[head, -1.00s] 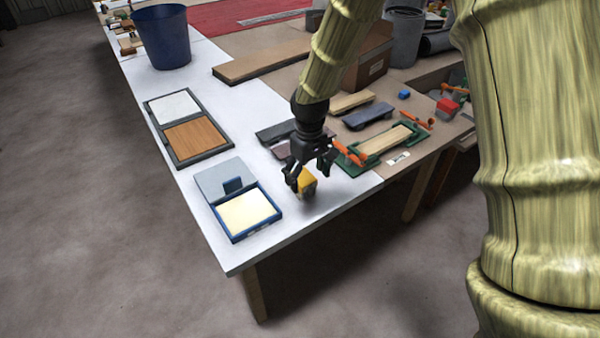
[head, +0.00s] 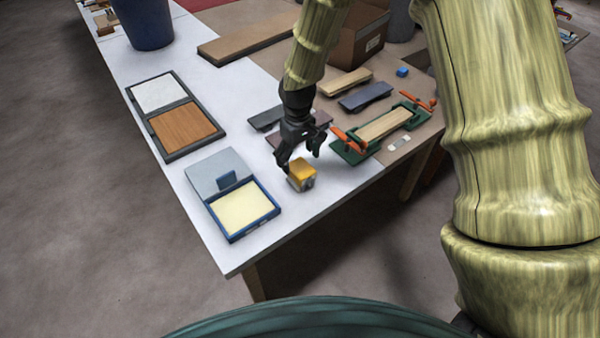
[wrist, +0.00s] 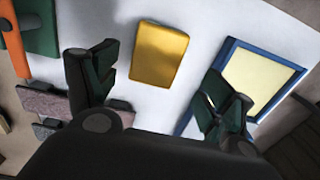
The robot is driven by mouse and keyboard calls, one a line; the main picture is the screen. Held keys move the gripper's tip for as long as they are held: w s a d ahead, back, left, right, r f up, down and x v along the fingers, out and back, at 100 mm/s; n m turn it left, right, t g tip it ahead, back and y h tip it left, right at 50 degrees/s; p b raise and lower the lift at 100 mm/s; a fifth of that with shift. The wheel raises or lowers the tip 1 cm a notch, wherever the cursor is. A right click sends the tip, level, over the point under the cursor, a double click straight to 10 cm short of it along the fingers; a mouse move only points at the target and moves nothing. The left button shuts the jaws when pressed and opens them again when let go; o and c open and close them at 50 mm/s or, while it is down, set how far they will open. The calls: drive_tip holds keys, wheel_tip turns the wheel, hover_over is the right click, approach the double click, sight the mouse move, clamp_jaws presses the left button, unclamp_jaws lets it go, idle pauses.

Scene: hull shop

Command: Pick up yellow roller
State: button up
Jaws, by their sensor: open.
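The yellow roller (head: 301,172) is a small yellow block with a greyish lower side, on the white tabletop near the table's front edge. My gripper (head: 300,155) is open and empty, just behind and above it in the head view. In the wrist view the yellow roller (wrist: 160,54) shows as a yellow rectangle ahead of the gap between the two spread fingers of my gripper (wrist: 168,85). Neither finger visibly touches it. The exact height of the fingers above it is hard to tell.
A blue-framed box with a pale yellow pad (head: 244,211) lies left of the roller. A green clamp frame with orange handles (head: 385,128) lies to the right. Several dark and wooden blocks lie behind my gripper. The white table's front edge (head: 300,232) is close by.

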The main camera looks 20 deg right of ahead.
sight(301, 167)
drive_tip(key=shift+s+f+p, duration=0.15)
drive_tip(key=shift+f+p, duration=0.15)
drive_tip(key=shift+f, duration=0.2)
drive_tip(key=shift+d+f+p, duration=0.2)
drive_tip(key=shift+f+p, duration=0.1)
drive_tip(key=shift+f, duration=0.8)
drive_tip(key=shift+d+f+p, duration=0.15)
drive_tip(key=shift+f+p, duration=0.15)
drive_tip(key=shift+f, duration=0.75)
drive_tip(key=shift+c, duration=0.2)
drive_tip(key=c, duration=1.5)
drive_tip(key=shift+r, duration=0.1)
